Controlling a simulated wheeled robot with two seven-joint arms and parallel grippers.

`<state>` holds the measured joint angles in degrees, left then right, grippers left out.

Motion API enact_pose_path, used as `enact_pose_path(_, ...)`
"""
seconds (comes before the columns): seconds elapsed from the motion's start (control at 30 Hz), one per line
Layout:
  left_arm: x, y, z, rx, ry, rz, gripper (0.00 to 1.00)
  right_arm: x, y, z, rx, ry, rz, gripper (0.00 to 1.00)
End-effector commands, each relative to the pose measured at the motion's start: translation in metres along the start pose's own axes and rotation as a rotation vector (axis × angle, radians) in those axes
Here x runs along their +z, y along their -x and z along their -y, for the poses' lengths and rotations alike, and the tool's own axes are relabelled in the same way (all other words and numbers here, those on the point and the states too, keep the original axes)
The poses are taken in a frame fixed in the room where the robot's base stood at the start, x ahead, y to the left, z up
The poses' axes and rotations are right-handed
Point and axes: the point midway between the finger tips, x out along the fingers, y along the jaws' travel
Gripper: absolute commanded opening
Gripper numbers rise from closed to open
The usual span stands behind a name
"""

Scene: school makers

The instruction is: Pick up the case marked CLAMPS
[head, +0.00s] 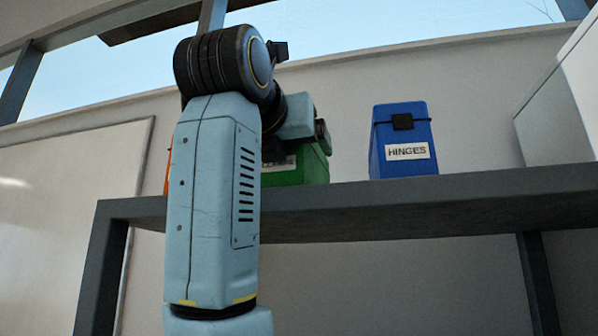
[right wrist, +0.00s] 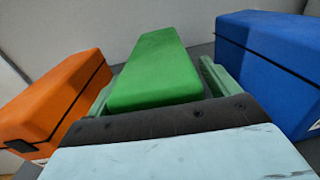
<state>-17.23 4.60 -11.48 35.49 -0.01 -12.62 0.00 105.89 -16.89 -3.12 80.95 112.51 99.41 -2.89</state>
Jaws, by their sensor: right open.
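A green case (head: 312,165) stands on the grey shelf, mostly behind my right arm. Its white label is largely covered, so I cannot read it. In the right wrist view the green case (right wrist: 158,68) lies between the two green fingers of my right gripper (right wrist: 155,88). The gripper is open, with one finger on each side of the case; I cannot tell whether either touches it. In the head view the fingers are hidden behind the arm. My left gripper is not in view.
A blue case marked HINGES (head: 402,140) stands right of the green one on the grey shelf (head: 420,212). An orange case (right wrist: 55,100) stands to the left, nearly hidden in the head view (head: 167,172). A wall is behind; a white cabinet (head: 565,110) is at right.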

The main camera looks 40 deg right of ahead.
Motion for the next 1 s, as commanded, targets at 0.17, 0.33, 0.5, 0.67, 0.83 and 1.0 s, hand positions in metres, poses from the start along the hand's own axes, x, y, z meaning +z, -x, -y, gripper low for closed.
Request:
enact_pose_path(0.17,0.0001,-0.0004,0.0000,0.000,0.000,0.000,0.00,-0.0002,0.0005,0.0000,0.000,0.000,0.000,0.77)
enact_pose_path(0.33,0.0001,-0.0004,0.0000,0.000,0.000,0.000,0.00,-0.0001,0.0006,0.0001,0.000,0.000,0.000,0.55)
enact_pose_path(0.5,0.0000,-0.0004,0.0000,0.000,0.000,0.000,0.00,-0.0001,0.0006,0.0001,0.000,0.000,0.000,0.32)
enact_pose_path(0.67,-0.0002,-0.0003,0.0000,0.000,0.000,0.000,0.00,0.0009,0.0011,0.0005,0.000,-0.001,0.003,0.25)
enact_pose_path(0.83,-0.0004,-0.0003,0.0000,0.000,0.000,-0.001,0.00,0.0018,0.0011,0.0010,-0.001,-0.002,0.003,0.25)
enact_pose_path(1.0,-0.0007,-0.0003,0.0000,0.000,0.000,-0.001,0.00,0.0095,-0.0003,0.0048,-0.010,-0.002,0.003,0.25)
